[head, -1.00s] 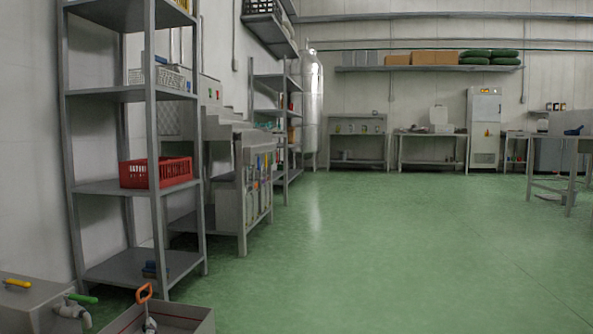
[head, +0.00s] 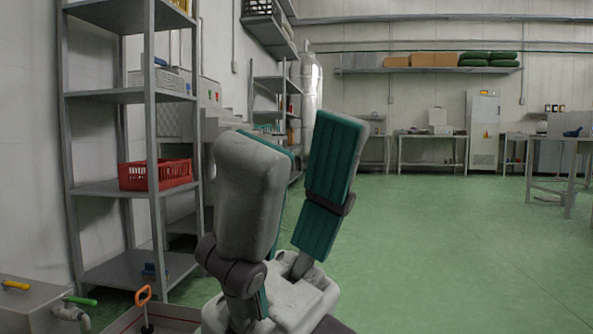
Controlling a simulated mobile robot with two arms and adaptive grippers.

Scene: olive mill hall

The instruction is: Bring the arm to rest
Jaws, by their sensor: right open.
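My right gripper (head: 305,150) stands upright in the lower middle of the head view, close to the camera. Its grey-backed fingers with teal ribbed pads are spread apart, and nothing is between them. It covers part of the work benches and shelving behind it. My left gripper is not in view.
A grey metal shelf rack (head: 150,95) stands at the left, with a red crate (head: 155,174) on a middle shelf. A grey tray (head: 185,318) with an orange-handled tool (head: 143,296) is at the lower left. Open green floor (head: 440,250) lies to the right.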

